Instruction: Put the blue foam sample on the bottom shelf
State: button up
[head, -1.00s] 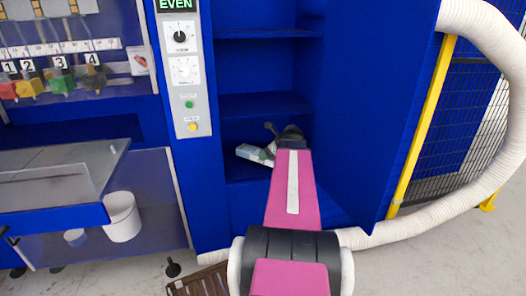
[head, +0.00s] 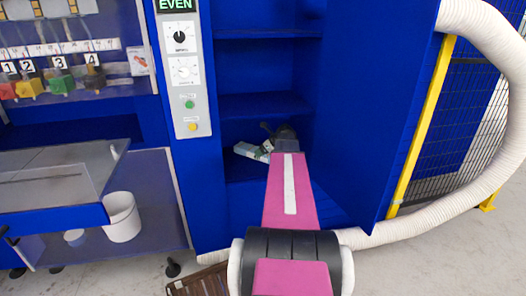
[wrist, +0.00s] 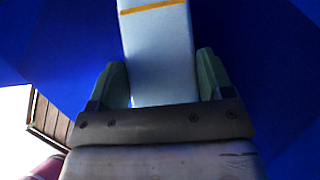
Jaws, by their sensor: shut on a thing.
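The foam sample (head: 250,151) is a pale blue block. In the wrist view the same block (wrist: 158,55) carries an orange stripe near its far end. My gripper (head: 268,147) is shut on it, with one finger on each side in the wrist view (wrist: 160,85). The gripper and block are inside the blue cabinet, in the bay below a middle shelf (head: 262,104) and over a lower shelf (head: 240,178). The block points left and slightly up. My arm hides part of the lower shelf, and I cannot tell whether the block touches it.
The control panel (head: 185,72) with knobs and buttons borders the bay on the left. A tall blue side panel (head: 370,110) stands on the right, beside a yellow post (head: 421,120) and a white hose (head: 505,150). An upper shelf (head: 265,33) lies above.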

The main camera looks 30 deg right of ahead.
jog(key=o, duration=1)
jog(key=shift+f, duration=0.1)
jog(key=v, duration=0.7)
jog(key=shift+s+d+r, duration=0.15)
jog(key=shift+d+r, duration=0.05)
jog(key=shift+r, duration=0.1)
